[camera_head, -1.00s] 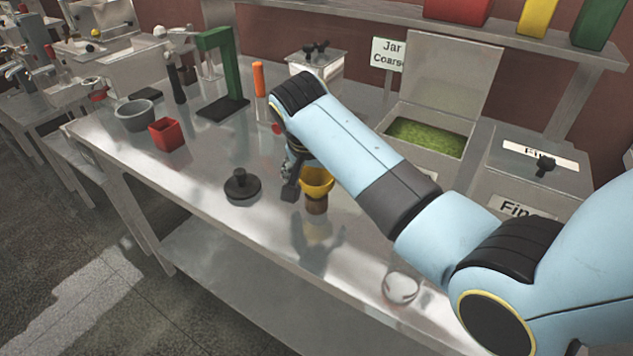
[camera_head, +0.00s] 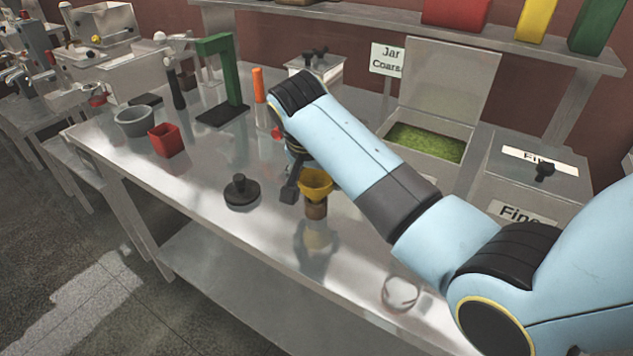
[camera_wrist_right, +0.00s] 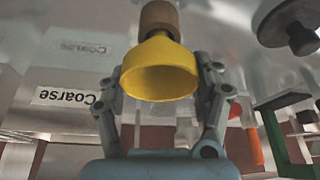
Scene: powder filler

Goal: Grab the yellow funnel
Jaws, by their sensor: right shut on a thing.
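The yellow funnel (camera_head: 316,184) sits above a small brown cylinder (camera_head: 316,210) near the middle of the table. It also shows in the right wrist view (camera_wrist_right: 160,70), with its wide mouth toward the camera and its narrow end at the brown cylinder (camera_wrist_right: 158,17). My right gripper (camera_head: 290,192) is at the funnel, partly hidden by my arm in the head view. In the right wrist view the fingers (camera_wrist_right: 163,85) stand on both sides of the funnel and are shut on it. My left gripper is not in view.
A black knobbed disc (camera_head: 242,191) lies left of the funnel. A red square cup (camera_head: 166,140), a grey bowl (camera_head: 134,121) and a green stand (camera_head: 233,75) are farther left. A clear ring-like item (camera_head: 400,292) is at the front right. The table's front middle is clear.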

